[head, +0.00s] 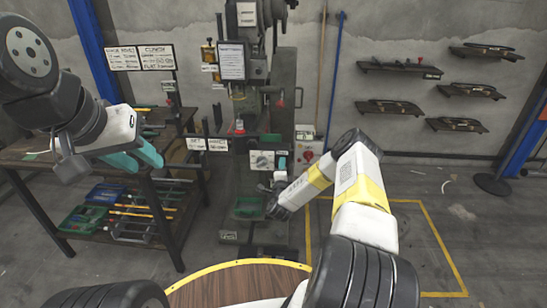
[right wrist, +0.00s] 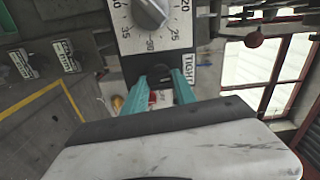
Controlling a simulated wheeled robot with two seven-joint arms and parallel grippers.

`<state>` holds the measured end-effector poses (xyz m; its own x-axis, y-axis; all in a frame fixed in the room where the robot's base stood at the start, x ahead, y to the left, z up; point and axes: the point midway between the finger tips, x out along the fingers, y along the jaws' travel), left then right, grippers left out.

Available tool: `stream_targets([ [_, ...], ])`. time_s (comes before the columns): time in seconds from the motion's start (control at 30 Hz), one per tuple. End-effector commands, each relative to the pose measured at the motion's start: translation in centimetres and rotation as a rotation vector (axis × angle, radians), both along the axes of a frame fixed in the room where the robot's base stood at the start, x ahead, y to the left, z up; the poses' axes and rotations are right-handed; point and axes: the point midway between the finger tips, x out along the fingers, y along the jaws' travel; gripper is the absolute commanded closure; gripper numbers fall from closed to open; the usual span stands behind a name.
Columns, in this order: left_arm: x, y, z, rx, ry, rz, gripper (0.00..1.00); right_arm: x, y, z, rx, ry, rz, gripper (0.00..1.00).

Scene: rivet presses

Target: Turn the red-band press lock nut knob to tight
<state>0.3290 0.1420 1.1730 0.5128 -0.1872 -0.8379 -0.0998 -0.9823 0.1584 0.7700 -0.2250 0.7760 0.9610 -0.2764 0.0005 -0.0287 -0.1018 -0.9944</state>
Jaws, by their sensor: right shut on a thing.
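The press (head: 255,95) stands in the middle of the head view, with a white dial plate (head: 262,160) low on its front. In the right wrist view the numbered dial (right wrist: 150,12) is at the top. A dark lock nut knob (right wrist: 160,71) is below it, beside a white TIGHT label (right wrist: 190,68). My right gripper (right wrist: 161,84) has its teal fingers on either side of the knob, shut on it; the fingers hide part of it. The knob's turn angle cannot be told. My left gripper (head: 150,167) is open and empty above the workbench at the left.
A workbench (head: 35,155) with bins and tools on its lower shelf stands at the left. A round wooden table (head: 235,285) is in front of me. Wall shelves (head: 400,68) hang at the right. The floor inside the yellow lines (head: 425,240) is clear.

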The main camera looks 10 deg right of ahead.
Motion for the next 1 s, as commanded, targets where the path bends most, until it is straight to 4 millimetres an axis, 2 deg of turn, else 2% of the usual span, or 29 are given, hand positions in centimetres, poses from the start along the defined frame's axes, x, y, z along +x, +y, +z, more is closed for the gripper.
stream_targets([
  [0.3, 0.0, 0.0, 0.0, 0.0, 0.0, 0.0, 0.66, -0.09, 0.02, -0.21, 0.102, -0.026, 0.0, 1.0],
  [0.8, 0.0, 0.0, 0.0, 0.0, 0.0, 0.0, 0.66, -0.09, 0.04, -0.22, 0.119, -0.03, 0.001, 1.0],
  [0.83, 0.0, 0.0, 0.0, 0.0, 0.0, 0.0, 0.66, -0.09, 0.04, -0.22, 0.119, -0.03, 0.001, 0.63],
  [0.93, 0.0, 0.0, 0.0, 0.0, 0.0, 0.0, 0.66, -0.07, 0.03, -0.2, 0.119, -0.031, 0.0, 0.45],
  [1.0, 0.0, 0.0, 0.0, 0.0, 0.0, 0.0, 0.66, -0.07, 0.02, -0.17, 0.118, -0.032, 0.0, 0.45],
])
